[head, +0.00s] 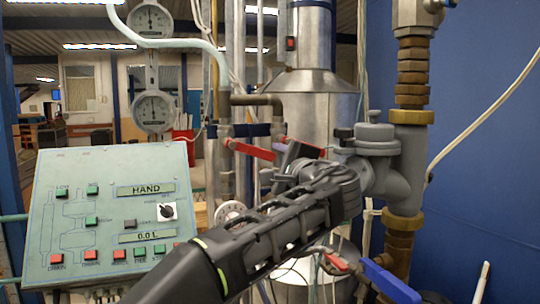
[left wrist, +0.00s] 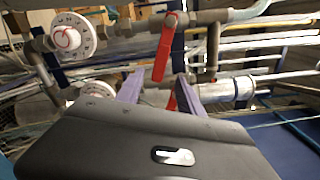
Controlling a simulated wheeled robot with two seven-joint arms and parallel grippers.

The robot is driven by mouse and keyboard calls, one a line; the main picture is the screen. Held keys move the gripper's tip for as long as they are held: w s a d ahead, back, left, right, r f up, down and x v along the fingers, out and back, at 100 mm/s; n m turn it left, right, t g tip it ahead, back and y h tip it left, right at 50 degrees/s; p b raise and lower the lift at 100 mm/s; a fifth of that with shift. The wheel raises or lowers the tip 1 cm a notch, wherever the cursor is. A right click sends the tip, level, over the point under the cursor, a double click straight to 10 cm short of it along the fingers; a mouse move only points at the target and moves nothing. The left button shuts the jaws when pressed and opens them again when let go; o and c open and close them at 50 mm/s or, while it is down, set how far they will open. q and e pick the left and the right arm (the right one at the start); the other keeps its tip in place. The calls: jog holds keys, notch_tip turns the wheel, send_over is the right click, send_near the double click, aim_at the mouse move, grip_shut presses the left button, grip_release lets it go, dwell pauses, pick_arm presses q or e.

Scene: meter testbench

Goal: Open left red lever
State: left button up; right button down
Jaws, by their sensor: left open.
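The left red lever (head: 250,150) sits on the pipework left of the silver column in the head view. In the left wrist view a red lever (left wrist: 164,50) hangs down from a pipe valve, its lower end near the gap between my fingertips. My right gripper is not in view.
A second red lever (head: 305,149) is partly behind my gripper. A grey-green control panel (head: 110,215) stands left. Round white dials (left wrist: 70,37) are beside the valve.

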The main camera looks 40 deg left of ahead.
aim_at(263, 154)
pick_arm(q)
jog(key=p+x, duration=0.3)
jog(key=x, duration=0.4)
jog(key=shift+a, duration=0.35)
jog(key=shift+w, duration=0.1)
jog(key=shift+c, duration=0.3)
grip_shut()
dwell(0.9)
